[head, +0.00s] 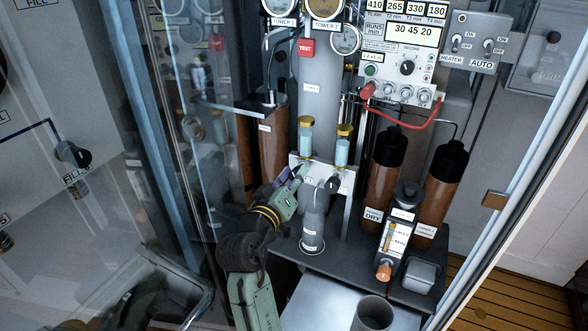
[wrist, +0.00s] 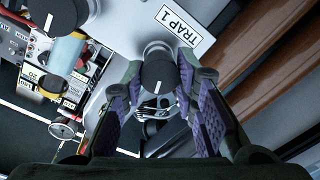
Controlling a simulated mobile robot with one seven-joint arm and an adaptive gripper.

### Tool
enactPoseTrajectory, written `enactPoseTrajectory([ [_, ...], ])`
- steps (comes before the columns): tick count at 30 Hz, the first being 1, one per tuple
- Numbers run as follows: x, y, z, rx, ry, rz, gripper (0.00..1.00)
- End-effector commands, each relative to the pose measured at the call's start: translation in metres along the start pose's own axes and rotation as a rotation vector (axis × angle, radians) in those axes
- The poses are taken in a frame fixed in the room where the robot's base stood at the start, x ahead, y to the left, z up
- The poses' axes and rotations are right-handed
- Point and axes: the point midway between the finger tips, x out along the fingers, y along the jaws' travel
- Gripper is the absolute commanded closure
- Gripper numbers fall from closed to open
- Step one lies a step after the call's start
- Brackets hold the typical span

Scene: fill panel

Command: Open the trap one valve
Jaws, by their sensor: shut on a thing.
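The trap one valve shows in the wrist view as a round black knob (wrist: 158,75) with a white pointer line, beside a white plate lettered TRAP 1 (wrist: 182,30). My gripper (wrist: 158,92) has its purple-padded fingers on both sides of this knob, shut on it. In the head view my gripper (head: 298,178) reaches the left part of the white valve bracket (head: 343,178), below two blue glass traps with yellow caps. The knob is hidden there behind the fingers. A second dark knob (head: 332,184) sits to the right on the bracket.
A second black knob (wrist: 62,14) is close by. Brown bottles (head: 383,180) stand right of the bracket, with a control box (head: 405,50) above. A red cable (head: 412,124) hangs there. A glass pane stands at left and a door frame edge (head: 478,215) at right.

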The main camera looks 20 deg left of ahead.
Motion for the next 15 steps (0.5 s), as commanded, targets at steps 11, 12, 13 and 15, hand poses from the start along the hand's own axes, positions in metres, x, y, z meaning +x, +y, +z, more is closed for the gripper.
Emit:
enactPoseTrajectory([
  [11,-0.0001,0.0012,-0.0032,-0.360,-0.021,-0.008,1.00],
  [12,-0.0001,0.0010,-0.0032,-0.398,-0.023,-0.009,1.00],
  [13,-0.0001,0.0009,-0.0033,-0.426,-0.024,-0.009,1.00],
  [15,-0.0003,0.0008,-0.0033,-0.493,-0.026,-0.010,1.00],
])
